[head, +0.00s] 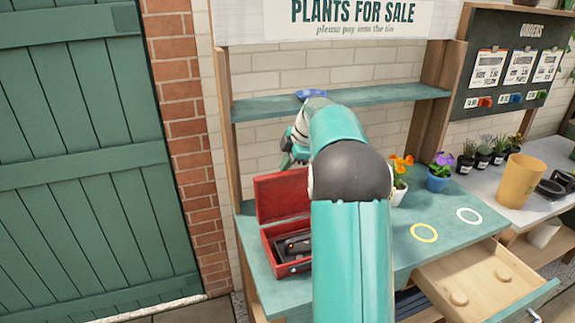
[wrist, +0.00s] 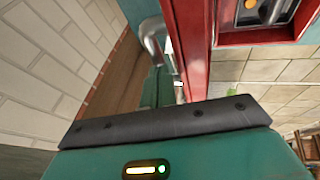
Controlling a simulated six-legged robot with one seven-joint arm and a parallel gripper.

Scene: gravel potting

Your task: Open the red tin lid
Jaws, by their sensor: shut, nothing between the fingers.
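The red tin (head: 270,243) stands on the teal bench with its red lid (head: 282,195) raised upright at the back, so its inside shows. Dark and grey items (head: 295,245) lie in the tin; my arm covers its right side. My gripper (head: 288,160) is shut and empty, just above and behind the lid's top edge. In the wrist view, the red lid (wrist: 190,45) runs down the middle as an upright strip close to my gripper. Whether they touch cannot be told.
A teal shelf (head: 390,93) with a blue item (head: 311,95) is above the tin. Potted flowers (head: 398,180) stand right of my arm, near yellow (head: 424,233) and white (head: 469,216) rings. An open drawer (head: 480,285) juts out at the lower right.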

